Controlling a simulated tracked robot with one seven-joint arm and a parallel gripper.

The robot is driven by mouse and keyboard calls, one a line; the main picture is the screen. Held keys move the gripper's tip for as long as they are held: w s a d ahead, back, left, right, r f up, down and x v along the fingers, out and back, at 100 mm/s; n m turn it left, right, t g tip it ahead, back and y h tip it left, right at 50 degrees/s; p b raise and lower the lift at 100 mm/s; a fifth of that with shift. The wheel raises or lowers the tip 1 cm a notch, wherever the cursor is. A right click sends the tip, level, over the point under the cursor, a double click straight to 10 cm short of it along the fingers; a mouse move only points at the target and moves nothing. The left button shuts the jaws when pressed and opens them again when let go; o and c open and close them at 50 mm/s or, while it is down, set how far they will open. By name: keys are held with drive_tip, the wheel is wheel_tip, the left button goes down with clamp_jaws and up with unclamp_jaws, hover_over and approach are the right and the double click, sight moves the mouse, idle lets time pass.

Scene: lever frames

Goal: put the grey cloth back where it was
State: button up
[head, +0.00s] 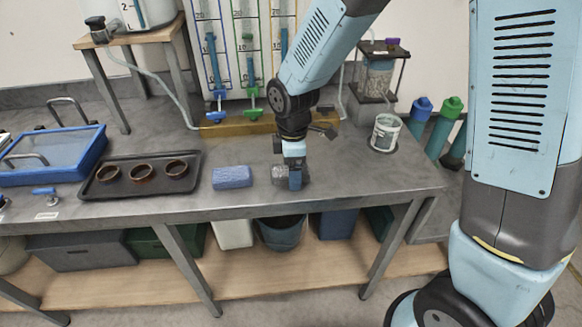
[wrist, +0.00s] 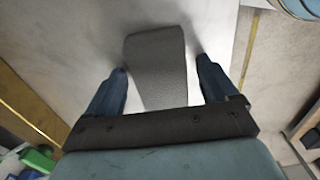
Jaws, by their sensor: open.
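The grey cloth (wrist: 158,62) is a dark grey folded block on the bench top. In the wrist view it lies between the two blue fingers of my gripper (wrist: 162,75), with a gap on each side. In the head view the cloth (head: 279,174) shows beside my gripper (head: 295,181), which is down at the bench near its front edge and hides part of the cloth. My gripper is open around the cloth.
A blue sponge-like block (head: 232,177) lies just left of the cloth. A dark tray (head: 95,188) with brown rings is further left. A white pot (head: 385,133) stands at the right. A board with blue and green levers (head: 251,100) stands behind.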

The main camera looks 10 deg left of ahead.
wheel_tip(320, 180, up, 12)
idle(0.7)
drive_tip(key=shift+r, duration=0.15)
drive_tip(key=s+d+r+m+t, duration=0.1)
drive_tip(key=d+r+m+t, duration=0.1)
drive_tip(key=d+r+m, duration=0.5)
drive_tip(key=s+d+r+m+t, duration=0.1)
drive_tip(key=d+r+m, duration=0.2)
drive_tip(key=d, duration=0.8)
drive_tip(key=s+d+r+m+t, duration=0.2)
drive_tip(key=s+d+r+m, duration=0.2)
drive_tip(key=s+d+m, duration=0.5)
drive_tip(key=shift+d+m+t, duration=0.3)
drive_tip(key=shift+d+m, duration=0.5)
drive_tip(key=shift+d, duration=0.65)
